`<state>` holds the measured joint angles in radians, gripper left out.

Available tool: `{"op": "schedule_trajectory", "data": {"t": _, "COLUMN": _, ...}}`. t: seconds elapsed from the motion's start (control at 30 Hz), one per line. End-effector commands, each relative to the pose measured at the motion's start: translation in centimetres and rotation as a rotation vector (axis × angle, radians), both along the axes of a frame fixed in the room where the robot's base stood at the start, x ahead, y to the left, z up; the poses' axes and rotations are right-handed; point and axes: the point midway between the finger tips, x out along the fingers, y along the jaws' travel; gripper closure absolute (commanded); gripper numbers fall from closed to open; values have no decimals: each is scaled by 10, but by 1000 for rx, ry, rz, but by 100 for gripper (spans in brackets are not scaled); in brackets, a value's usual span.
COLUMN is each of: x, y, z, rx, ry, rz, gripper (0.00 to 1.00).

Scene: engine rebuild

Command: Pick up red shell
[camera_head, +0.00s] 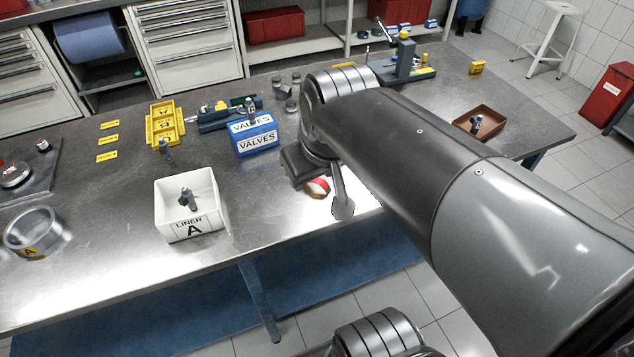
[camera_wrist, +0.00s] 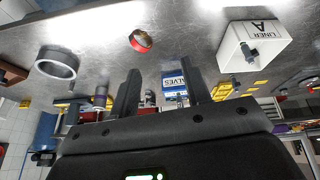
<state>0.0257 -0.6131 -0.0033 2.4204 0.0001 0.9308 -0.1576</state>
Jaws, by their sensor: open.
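The red shell (camera_head: 317,187) is a small curved piece, red with a pale patch, lying on the steel bench near its front edge. In the head view it shows just beside my gripper, which partly overlaps this area. The red shell (camera_wrist: 141,40) also shows in the wrist view as a red, ring-like curved piece on the bare bench top, beyond the fingertips. My gripper (camera_wrist: 160,66) is open, with its two dark fingers apart and nothing between them. In the head view my arm hides much of the bench behind it.
The white LINER A bin (camera_head: 190,226) and blue VALVES box (camera_head: 257,144) stand left of the shell. A grey ring (camera_wrist: 57,63) stands on the shell's other side in the wrist view. A brown tray (camera_head: 480,121) lies to the right. Bench around the shell is clear.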

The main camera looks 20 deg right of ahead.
Motion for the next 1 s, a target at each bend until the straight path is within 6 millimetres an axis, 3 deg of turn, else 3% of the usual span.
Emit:
{"op": "schedule_trajectory", "data": {"t": 0.27, "x": 62, "y": -22, "z": -15, "rx": -81, "ry": 179, "rz": 225, "gripper": 56}}
{"op": "schedule_trajectory", "data": {"t": 0.6, "x": 125, "y": -52, "z": -52, "rx": -110, "ry": 353, "rz": 494, "gripper": 56}}
{"op": "schedule_trajectory", "data": {"t": 0.87, "x": 141, "y": -61, "z": -70, "rx": -108, "ry": 396, "rz": 576, "gripper": 56}}
{"op": "schedule_trajectory", "data": {"t": 1.0, "x": 140, "y": -61, "z": -91, "rx": -106, "ry": 400, "rz": 579, "gripper": 56}}
